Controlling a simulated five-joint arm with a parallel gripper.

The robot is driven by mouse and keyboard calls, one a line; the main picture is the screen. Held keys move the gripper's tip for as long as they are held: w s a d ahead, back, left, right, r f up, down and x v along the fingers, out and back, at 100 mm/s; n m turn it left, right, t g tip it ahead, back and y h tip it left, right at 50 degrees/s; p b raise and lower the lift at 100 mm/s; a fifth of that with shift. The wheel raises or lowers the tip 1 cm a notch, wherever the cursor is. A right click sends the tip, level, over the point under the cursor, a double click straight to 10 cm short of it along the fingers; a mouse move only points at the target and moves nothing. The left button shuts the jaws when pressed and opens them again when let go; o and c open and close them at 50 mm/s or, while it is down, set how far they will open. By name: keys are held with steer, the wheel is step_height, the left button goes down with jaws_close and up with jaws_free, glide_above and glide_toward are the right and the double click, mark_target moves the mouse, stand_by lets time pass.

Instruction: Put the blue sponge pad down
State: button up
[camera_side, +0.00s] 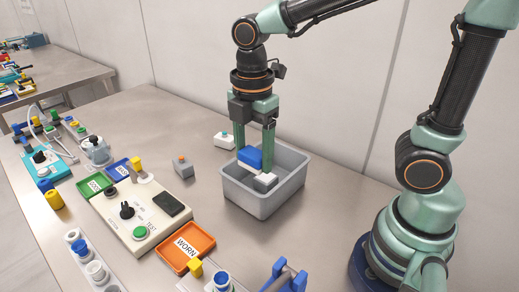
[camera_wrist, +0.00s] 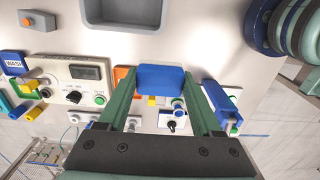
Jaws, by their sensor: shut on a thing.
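The blue sponge pad (camera_side: 249,157) is held between the two fingers of my gripper (camera_side: 255,158). In the wrist view the pad (camera_wrist: 161,79) sits squarely between the fingertips of my gripper (camera_wrist: 160,88), with a finger at each side. In the side view the pad overlaps the back left of the grey bin (camera_side: 262,207). In the wrist view the bin (camera_wrist: 122,26) shows at the top edge, apart from the pad. The pad is raised off the table. A pale block (camera_side: 266,181) shows below the right finger; I cannot tell what it is.
An orange tray marked WORN (camera_side: 187,247) lies left of the bin. A test panel (camera_side: 135,215), a green tray (camera_side: 95,184) and a blue tray (camera_side: 119,169) stand farther left. A small grey button box (camera_side: 183,167) and a white one (camera_side: 224,141) are nearby. Bare table (camera_side: 340,200) lies right of the bin.

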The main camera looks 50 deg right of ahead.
steer(key=d+m, duration=0.9)
steer(key=d, duration=0.6)
steer(key=m, duration=0.9)
glide_above(333, 183)
step_height(333, 183, down, 20)
steer(key=shift+r, duration=0.1)
steer(key=o, duration=1.3)
